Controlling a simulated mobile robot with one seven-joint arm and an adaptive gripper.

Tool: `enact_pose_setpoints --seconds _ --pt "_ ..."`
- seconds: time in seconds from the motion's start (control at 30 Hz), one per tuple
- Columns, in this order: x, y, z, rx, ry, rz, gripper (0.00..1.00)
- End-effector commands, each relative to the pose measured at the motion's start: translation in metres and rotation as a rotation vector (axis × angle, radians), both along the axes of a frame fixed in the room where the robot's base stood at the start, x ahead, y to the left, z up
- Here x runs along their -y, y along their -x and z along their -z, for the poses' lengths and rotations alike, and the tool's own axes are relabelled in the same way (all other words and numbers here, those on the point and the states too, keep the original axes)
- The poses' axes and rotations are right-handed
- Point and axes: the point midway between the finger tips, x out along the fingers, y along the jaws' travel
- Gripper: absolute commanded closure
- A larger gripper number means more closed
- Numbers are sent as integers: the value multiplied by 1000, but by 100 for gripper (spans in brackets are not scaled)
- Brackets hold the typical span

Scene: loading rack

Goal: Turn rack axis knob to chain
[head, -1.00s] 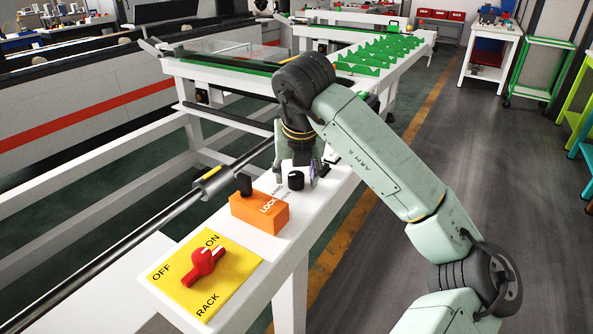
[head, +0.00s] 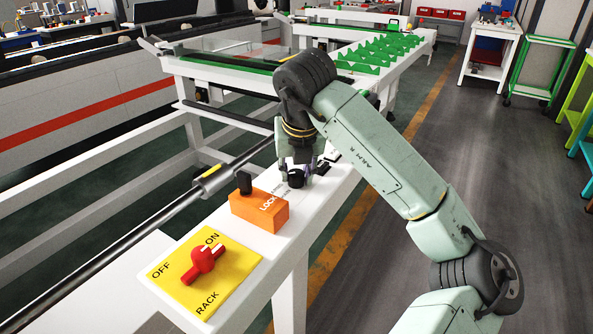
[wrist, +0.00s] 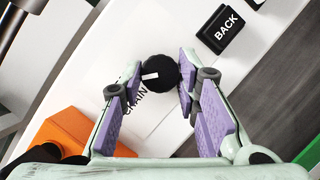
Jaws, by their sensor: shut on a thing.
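The rack axis knob (wrist: 160,75) is a small round black knob with a white pointer mark on the white rack top. In the wrist view the pointer faces left, and the label "CHAIN" (wrist: 135,105) is partly legible beside it. My gripper (wrist: 158,82) has its purple-padded fingers shut on the knob's two sides.
The orange LOCK block (head: 262,210) with a black handle stands close to my gripper. A black BACK button (wrist: 222,28) lies on the other side. A yellow RACK panel (head: 190,290) with a red OFF/ON switch (head: 207,258) is nearer. A metal shaft (head: 130,238) runs alongside.

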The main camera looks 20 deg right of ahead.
Motion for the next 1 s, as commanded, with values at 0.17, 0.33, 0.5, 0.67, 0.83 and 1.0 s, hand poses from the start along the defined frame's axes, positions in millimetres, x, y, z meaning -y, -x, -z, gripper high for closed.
enact_pose_setpoints --seconds 0.17,0.33,0.5,0.67,0.83,1.0 --pt "1 0 3 1 1 -61 99" --pt "2 0 4 1 0 -175 99" --pt "3 0 3 2 0 -314 99" --pt "4 0 1 2 0 -442 99" --pt "4 0 0 2 -1 -555 99" --pt "4 -1 -1 3 0 -634 99"
